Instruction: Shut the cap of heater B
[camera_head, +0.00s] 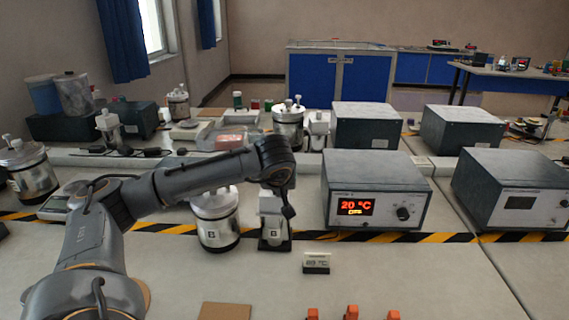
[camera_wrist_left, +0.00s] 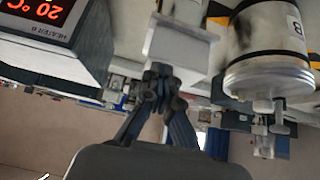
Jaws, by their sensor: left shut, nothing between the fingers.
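A silver vessel marked B (camera_head: 217,232) stands on the bench by the striped tape, with a pale lid and knob on top; it also shows inverted in the left wrist view (camera_wrist_left: 268,50). Right of it stands a smaller pale and metal unit marked B (camera_head: 273,228), its top partly hidden by my arm. The heater B control box (camera_head: 374,190) reads 20 °C and OFF. My left gripper (camera_head: 288,211) is shut and empty at the top of the smaller unit. In the left wrist view the fingers (camera_wrist_left: 160,75) are close to its pale block (camera_wrist_left: 178,42); contact is unclear.
A small card sign (camera_head: 316,263) stands in front. Orange-topped items (camera_head: 351,312) and a brown pad (camera_head: 225,311) lie at the near edge. Another control box (camera_head: 515,188) stands at right. Vessels and boxes fill the back row. The front bench is mostly clear.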

